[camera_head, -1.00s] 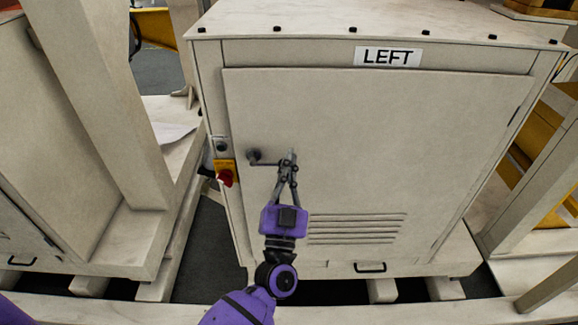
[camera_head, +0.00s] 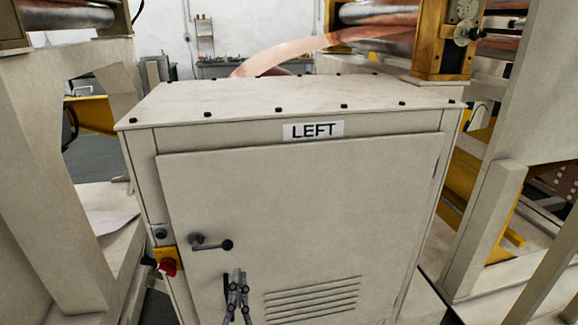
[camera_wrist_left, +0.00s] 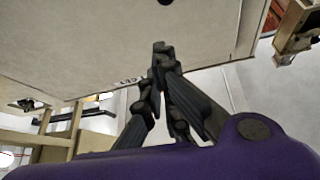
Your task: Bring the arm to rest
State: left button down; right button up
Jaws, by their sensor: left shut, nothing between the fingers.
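My left gripper (camera_head: 238,276) is shut with nothing in it. It shows at the bottom of the head view, pointing up in front of the cabinet door (camera_head: 310,210). Its fingertips are below the door's handle (camera_head: 210,242) in the picture and apart from it. The wrist view shows its dark fingers (camera_wrist_left: 160,48) together, with the pale cabinet behind them. The rest of the left arm is below the head view's edge. My right gripper is not in view.
The beige cabinet (camera_head: 290,98) with a LEFT label (camera_head: 313,131) stands shut ahead. A red switch (camera_head: 167,266) on yellow is left of the handle. Pale frames flank it on both sides. Copper foil (camera_head: 300,55) and rollers (camera_head: 380,12) are behind.

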pick_arm(q)
jog(key=s+d+f+m+g+h, duration=0.1)
jog(key=s+d+f+g+h, duration=0.2)
jog(key=f, duration=0.5)
jog(key=s+d+f+m+g+h, duration=0.1)
jog(key=f+g+h, duration=0.25)
jog(key=f, duration=0.45)
jog(key=s+a+f+n+g+y+p, duration=0.1)
jog(key=s+a+f+g, duration=0.3)
jog(key=s+f, duration=0.4)
jog(key=s+a+f+n+g+y+p, duration=0.1)
jog(key=s+a+f+g, duration=0.3)
jog(key=s, duration=1)
jog(key=a+f+y, duration=0.1)
jog(key=a+f, duration=0.2)
jog(key=f, duration=0.1)
jog(key=shift+s+n+y+p, duration=0.3)
jog(key=shift+s+y+p, duration=0.05)
jog(key=shift+s, duration=0.05)
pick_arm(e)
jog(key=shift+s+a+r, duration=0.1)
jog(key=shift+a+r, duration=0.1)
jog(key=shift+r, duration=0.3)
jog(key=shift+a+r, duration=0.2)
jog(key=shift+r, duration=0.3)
pick_arm(q)
jog(key=shift+g, duration=0.25)
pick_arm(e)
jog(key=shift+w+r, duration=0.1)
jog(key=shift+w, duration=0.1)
